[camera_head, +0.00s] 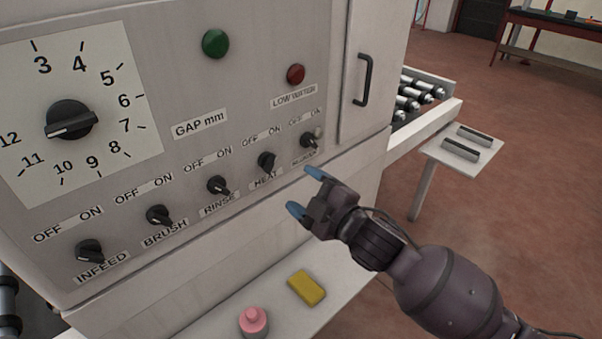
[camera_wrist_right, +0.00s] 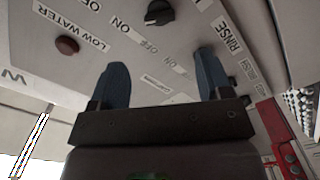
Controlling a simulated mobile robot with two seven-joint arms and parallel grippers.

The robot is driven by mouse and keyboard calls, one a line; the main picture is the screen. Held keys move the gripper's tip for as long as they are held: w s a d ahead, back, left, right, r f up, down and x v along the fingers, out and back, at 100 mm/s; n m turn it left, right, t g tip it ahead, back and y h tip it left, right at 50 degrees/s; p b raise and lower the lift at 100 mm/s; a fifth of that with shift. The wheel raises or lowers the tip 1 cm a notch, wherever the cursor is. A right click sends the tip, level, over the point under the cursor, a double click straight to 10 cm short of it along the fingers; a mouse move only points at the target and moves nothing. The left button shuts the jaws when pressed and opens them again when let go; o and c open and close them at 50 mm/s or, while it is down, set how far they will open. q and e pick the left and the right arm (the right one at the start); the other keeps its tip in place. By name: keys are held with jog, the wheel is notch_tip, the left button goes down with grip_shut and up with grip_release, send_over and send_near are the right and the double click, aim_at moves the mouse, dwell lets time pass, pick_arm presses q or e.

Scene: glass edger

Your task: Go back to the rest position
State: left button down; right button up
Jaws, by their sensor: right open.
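My right gripper (camera_head: 304,192) is open and empty in the head view. Its blue fingertips are in front of the glass edger's control panel (camera_head: 240,75), just below the HEAT knob (camera_head: 266,162) and the rightmost knob (camera_head: 310,140). In the right wrist view the two blue fingers (camera_wrist_right: 163,82) stand wide apart with nothing between them, and a black knob (camera_wrist_right: 159,13) shows beyond them. My left gripper is not in the head view.
A shelf below the panel holds a yellow block (camera_head: 306,288) and a pink-topped bottle (camera_head: 254,321). A black door handle (camera_head: 364,80) sticks out at the right. Behind it are a roller conveyor (camera_head: 420,92) and a small white table (camera_head: 487,160). Open floor lies to the right.

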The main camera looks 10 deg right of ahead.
jog(key=s+d+f+m+t+h, duration=0.1)
jog(key=s+d+f+m+h, duration=0.2)
jog(key=d+f+m+h, duration=0.6)
jog(key=s+d+f+m+g+h, duration=0.1)
jog(key=s+d+f+m, duration=0.3)
jog(key=s+f, duration=0.5)
jog(key=s+d+f+m+g+b, duration=0.1)
jog(key=s+d+f+m+g, duration=0.2)
jog(key=s+d+f, duration=0.5)
notch_tip(320, 180, down, 3)
jog(key=shift+s+d+m+h+b, duration=0.3)
jog(key=shift+s+d+m+h, duration=0.1)
jog(key=shift+d+m, duration=0.1)
jog(key=shift+r, duration=0.1)
